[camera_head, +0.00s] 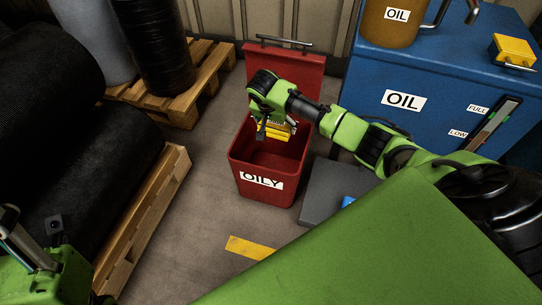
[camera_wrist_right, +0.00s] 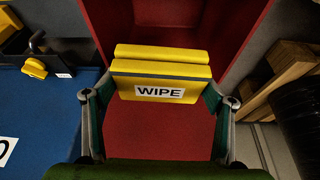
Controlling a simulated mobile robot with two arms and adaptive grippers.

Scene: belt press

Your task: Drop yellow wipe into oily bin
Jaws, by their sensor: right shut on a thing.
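The yellow wipe (camera_head: 276,132) is a folded pad with a white WIPE label, which shows in the right wrist view (camera_wrist_right: 160,92). My right gripper (camera_head: 268,127) is shut on it, with a finger at each side of the pad in the wrist view. It holds the wipe over the mouth of the red bin (camera_head: 265,197) labelled OILY. The bin's lid (camera_head: 290,72) stands open at the back, and its inside looks empty where visible. Part of my left arm (camera_head: 45,250) shows at the lower left; its fingers are not clear.
A blue cabinet (camera_head: 440,75) labelled OIL stands at the back right, bearing an oil container (camera_head: 388,25) and a yellow object (camera_head: 512,50). Dark rolls on wooden pallets (camera_head: 150,205) fill the left. A grey slab (camera_head: 330,185) lies right of the bin.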

